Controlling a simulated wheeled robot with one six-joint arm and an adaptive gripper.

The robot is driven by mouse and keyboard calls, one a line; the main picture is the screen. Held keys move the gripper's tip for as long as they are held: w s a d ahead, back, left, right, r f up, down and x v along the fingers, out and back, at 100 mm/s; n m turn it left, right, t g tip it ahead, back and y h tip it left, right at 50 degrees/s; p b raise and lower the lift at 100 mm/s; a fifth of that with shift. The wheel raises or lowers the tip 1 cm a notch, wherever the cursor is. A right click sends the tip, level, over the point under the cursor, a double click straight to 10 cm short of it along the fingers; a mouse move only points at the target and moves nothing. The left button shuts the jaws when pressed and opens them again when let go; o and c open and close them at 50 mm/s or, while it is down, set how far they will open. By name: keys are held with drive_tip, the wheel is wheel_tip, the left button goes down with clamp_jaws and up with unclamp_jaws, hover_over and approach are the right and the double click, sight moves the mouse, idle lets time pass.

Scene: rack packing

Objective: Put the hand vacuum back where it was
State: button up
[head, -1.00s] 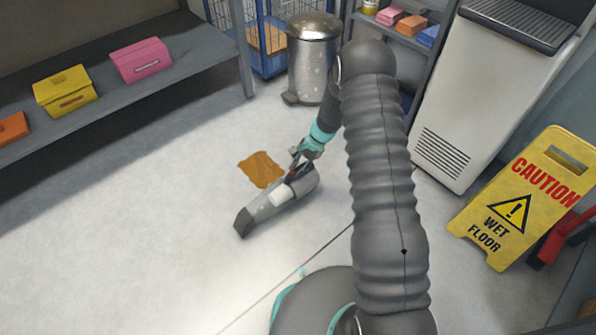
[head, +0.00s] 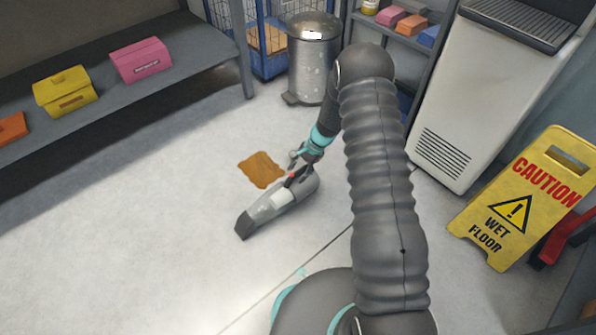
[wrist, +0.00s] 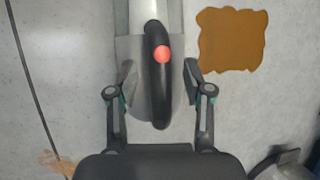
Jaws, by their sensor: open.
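The hand vacuum (head: 272,207) lies on the floor in the head view, grey with a dark nozzle pointing to the lower left. In the wrist view its black handle (wrist: 159,85) with a red button runs between the fingers. My gripper (head: 300,165) is over the handle end of the vacuum. In the wrist view my gripper (wrist: 158,95) is open, with one finger on each side of the handle and a gap showing on both sides.
A brown patch (head: 261,169) is on the floor beside the vacuum. A metal bin (head: 313,65) stands behind, near a blue wire cage (head: 262,60). A shelf (head: 200,60) with boxes is at left. A yellow wet-floor sign (head: 520,205) stands at right. The left floor is clear.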

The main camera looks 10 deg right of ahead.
drive_tip(key=s+p+v, duration=0.1)
drive_tip(key=p+v, duration=0.1)
drive_tip(key=v, duration=1)
drive_tip(key=s+r+n+t+h, duration=0.15)
drive_tip(key=s+r, duration=0.25)
drive_tip(key=r, duration=0.5)
drive_tip(key=s+r+n, duration=0.2)
drive_tip(key=s+r, duration=0.1)
drive_tip(key=r, duration=0.5)
drive_tip(key=s+r+n+t+h, duration=0.15)
drive_tip(key=s+r, duration=0.25)
drive_tip(key=r, duration=0.5)
drive_tip(key=s+d+r+n+t+h, duration=0.1)
drive_tip(key=s+r+n, duration=0.2)
drive_tip(key=s, duration=0.8)
drive_tip(key=s+d+r+n+t+h, duration=0.1)
drive_tip(key=s+r+n+t, duration=0.1)
drive_tip(key=s+r, duration=0.4)
drive_tip(key=s, duration=0.5)
drive_tip(key=shift+s+d+r+n+t, duration=0.2)
drive_tip(key=shift+s+d+n+t, duration=0.1)
drive_tip(key=shift+d+n, duration=0.1)
